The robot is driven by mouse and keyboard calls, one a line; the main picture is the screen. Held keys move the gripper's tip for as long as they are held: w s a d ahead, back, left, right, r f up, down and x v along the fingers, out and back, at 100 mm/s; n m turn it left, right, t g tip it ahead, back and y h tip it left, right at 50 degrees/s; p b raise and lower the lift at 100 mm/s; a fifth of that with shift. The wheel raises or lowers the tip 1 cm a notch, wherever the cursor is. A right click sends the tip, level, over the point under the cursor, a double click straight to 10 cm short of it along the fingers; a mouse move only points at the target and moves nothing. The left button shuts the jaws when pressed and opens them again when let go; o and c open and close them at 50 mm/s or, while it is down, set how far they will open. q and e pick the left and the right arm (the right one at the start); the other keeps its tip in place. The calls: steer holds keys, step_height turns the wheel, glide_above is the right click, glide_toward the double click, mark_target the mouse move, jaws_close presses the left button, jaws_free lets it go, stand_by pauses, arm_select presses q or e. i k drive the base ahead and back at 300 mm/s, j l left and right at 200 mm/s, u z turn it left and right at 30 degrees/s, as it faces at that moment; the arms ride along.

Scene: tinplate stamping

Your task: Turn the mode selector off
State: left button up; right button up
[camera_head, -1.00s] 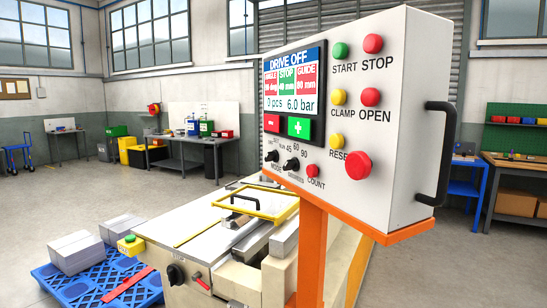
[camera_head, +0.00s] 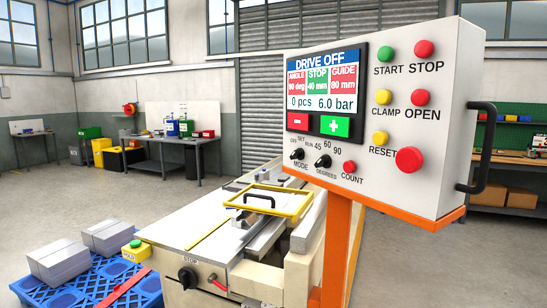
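The mode selector (camera_head: 297,154) is a small black knob labelled MODE at the lower left of the control panel (camera_head: 440,160). Its positions OFF, SET and RUN are printed above it. Its pointer is too small to read for certain. A similar black degrees knob (camera_head: 323,160) is just to its right, marked 45, 60 and 90. The screen (camera_head: 325,88) reads DRIVE OFF, with angle 90 deg, stop 40 mm, guide 80 mm, 0 pcs and 6.0 bar. Neither of my grippers is in view.
The panel stands on an orange post (camera_head: 335,250) beside the machine with a yellow-framed guard (camera_head: 268,202). A black handle (camera_head: 483,148) sticks out at the panel's right side. A blue pallet (camera_head: 75,290) with grey stacks is at lower left. Floor behind it is clear.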

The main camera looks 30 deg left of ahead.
mark_target(299, 153)
steer(key=j+z, duration=0.1)
steer(key=j, duration=0.35)
steer(key=k+j+z, duration=0.15)
steer(key=j, duration=0.25)
steer(key=j+z, duration=0.1)
steer(key=j, duration=0.35)
steer(key=k+j+z, duration=0.1)
steer(key=j, duration=0.3)
steer(key=i+j+z, duration=0.1)
steer(key=j, duration=0.25)
steer(key=i+j+z, duration=0.1)
steer(key=j, duration=0.25)
steer(key=i+j+z, duration=0.1)
steer(key=i+j, duration=0.15)
steer(key=i+j+z, duration=0.15)
steer(key=j, duration=0.3)
steer(key=j+z, duration=0.1)
steer(key=j, duration=0.3)
steer(key=i, duration=0.05)
